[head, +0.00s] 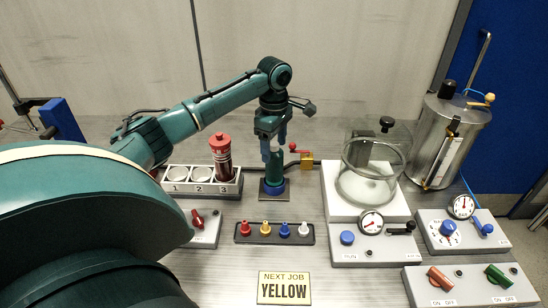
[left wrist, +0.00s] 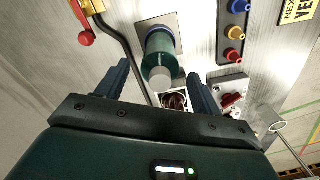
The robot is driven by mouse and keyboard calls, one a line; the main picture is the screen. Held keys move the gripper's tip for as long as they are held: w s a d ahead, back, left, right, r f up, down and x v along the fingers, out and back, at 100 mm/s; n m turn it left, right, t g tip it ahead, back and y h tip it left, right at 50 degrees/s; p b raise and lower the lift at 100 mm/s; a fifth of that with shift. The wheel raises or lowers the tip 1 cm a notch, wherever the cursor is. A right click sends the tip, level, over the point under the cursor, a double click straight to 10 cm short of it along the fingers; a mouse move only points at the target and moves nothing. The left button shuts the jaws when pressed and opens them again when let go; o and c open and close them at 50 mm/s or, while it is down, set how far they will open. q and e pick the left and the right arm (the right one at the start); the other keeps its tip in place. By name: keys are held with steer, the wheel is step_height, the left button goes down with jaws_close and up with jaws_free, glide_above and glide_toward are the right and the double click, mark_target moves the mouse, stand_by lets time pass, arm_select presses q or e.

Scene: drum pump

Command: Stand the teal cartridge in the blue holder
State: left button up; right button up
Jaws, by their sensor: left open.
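The teal cartridge (head: 275,166) stands upright in the blue holder (head: 272,188), which sits on a dark square plate. In the left wrist view the cartridge (left wrist: 159,50) has a pale grey end toward me, and the blue rim of the holder (left wrist: 158,28) shows around its far end. My left gripper (head: 274,146) is directly above, pointing down, with its fingers apart near the cartridge's top. In the left wrist view my left gripper (left wrist: 160,78) is open, and neither finger touches the cartridge. My right gripper is not in view.
A white rack (head: 232,187) numbered 1 to 3 holds a red cartridge (head: 221,157) in slot 3. A strip of coloured plugs (head: 275,233) lies in front. A small red-handled valve (head: 306,160) is behind right. A glass jar (head: 372,165) on a white box stands right.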

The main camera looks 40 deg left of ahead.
arm_select(q)
step_height(320, 180, up, 7)
steer(key=shift+r, duration=0.1)
stand_by(0.7)
